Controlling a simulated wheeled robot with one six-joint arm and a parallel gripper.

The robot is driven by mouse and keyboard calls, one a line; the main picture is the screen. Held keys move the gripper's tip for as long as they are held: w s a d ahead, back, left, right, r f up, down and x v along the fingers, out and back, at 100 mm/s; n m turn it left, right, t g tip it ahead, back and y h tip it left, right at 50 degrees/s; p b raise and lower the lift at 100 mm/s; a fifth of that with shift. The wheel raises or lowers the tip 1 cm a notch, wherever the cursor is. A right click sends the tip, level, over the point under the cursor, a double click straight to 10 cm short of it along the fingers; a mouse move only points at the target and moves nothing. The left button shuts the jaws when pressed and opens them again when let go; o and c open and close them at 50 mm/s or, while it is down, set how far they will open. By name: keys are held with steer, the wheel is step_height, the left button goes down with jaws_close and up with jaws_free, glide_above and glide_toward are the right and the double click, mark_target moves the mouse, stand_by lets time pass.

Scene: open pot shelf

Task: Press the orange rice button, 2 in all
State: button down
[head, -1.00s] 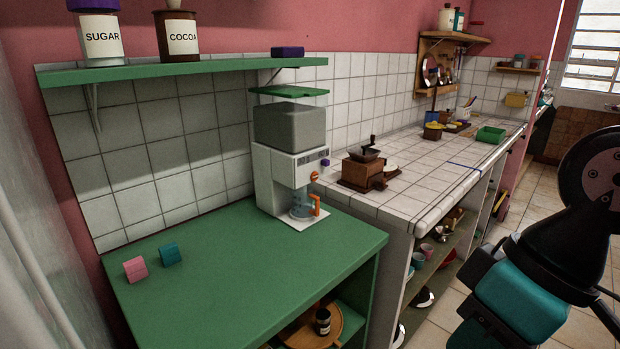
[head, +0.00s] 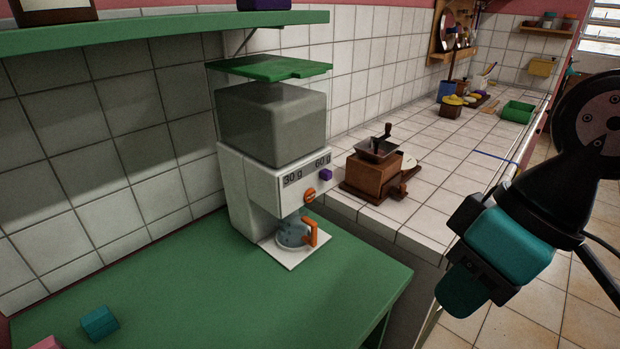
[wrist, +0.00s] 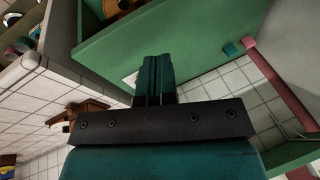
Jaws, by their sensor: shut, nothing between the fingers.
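The white rice dispenser (head: 240,197) stands on the green counter in the head view, with a grey see-through bin (head: 270,125) on top. Its front shows the labels 30 g and 60 g. The round orange button (head: 309,195) is on its front, with a purple button (head: 326,174) to the right and slightly higher. A clear cup (head: 290,236) with an orange handle stands on the tray below. My gripper (wrist: 153,62) is shut and empty in the wrist view. In the head view it is at the right, clear of the dispenser. The wrist view does not show the orange button.
A green shelf (head: 150,32) and a green flap (head: 268,68) are above. A wooden grinder (head: 376,170) stands on the tiled counter right of the dispenser. Teal (head: 98,322) and pink (head: 47,343) blocks lie front left. The green counter (head: 200,290) is mostly clear.

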mark_target(310, 195)
steer(key=w+a+f+m+t+p, duration=0.2)
steer(key=w+f+m+t, duration=0.1)
steer(key=w+m, duration=0.7)
steer(key=w+a+f+m+t+p, duration=0.1)
steer(key=w+f+m+t+p, duration=0.2)
steer(key=w+f+m, duration=0.3)
steer(key=w+m+t, duration=0.1)
steer(key=w+m, duration=0.3)
steer(key=m, duration=0.4)
steer(key=shift+w+a+f+y+p, duration=0.3)
steer(key=shift+w+a+y, duration=0.1)
steer(key=shift+a, duration=0.1)
steer(key=w+a+p, duration=0.1)
steer(key=w+a, duration=0.5)
steer(key=shift+w+a, duration=0.1)
steer(key=shift+w, duration=0.05)
stand_by(0.9)
steer(key=shift+w+a, duration=0.25)
